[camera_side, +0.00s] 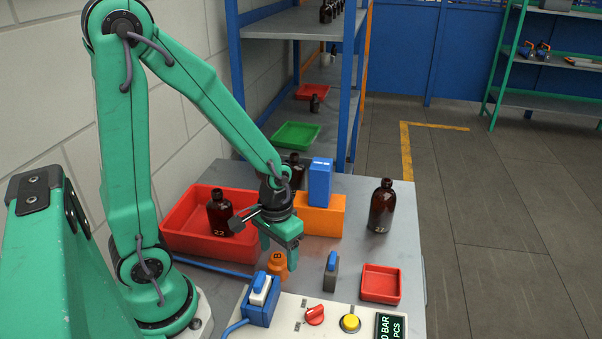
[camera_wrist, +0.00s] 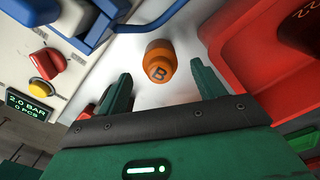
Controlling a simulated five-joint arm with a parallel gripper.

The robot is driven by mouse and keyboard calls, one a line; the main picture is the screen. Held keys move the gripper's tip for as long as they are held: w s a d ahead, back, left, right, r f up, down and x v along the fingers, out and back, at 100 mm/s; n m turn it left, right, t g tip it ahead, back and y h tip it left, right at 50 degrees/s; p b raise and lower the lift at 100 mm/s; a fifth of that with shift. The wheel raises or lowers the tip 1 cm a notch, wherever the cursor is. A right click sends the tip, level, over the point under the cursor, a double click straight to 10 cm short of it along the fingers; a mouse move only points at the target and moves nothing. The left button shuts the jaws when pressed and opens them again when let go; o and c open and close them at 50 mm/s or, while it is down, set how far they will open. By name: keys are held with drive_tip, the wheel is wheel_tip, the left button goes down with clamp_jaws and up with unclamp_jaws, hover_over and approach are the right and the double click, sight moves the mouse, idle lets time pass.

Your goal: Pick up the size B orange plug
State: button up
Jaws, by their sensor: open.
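The orange plug (camera_side: 278,266) marked B stands on the grey table just behind the control panel in the side view. In the wrist view the plug (camera_wrist: 159,62) shows its letter B and lies ahead of the jaws, roughly midway between them. My gripper (camera_side: 281,243) points down just above the plug, and its lower tips appear close to the plug's top. In the wrist view my gripper (camera_wrist: 163,88) is open with its two green fingers spread wide and nothing between them. I cannot tell whether a finger touches the plug.
A red tray (camera_side: 180,236) with an amber bottle (camera_side: 219,213) stands left. An orange block (camera_side: 322,222) with a blue block (camera_side: 320,182) stands behind. The control panel (camera_side: 286,314), a blue-topped grey piece (camera_side: 331,272) and a small red tray (camera_side: 381,284) are close by. Another bottle (camera_side: 382,208) stands right.

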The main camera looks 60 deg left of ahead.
sight(278, 256)
drive_tip(key=shift+s+f, duration=0.1)
drive_tip(key=shift+f, duration=2)
drive_tip(key=c, duration=1.1)
drive_tip(key=shift+r, duration=0.1)
drive_tip(key=shift+r, duration=4.95)
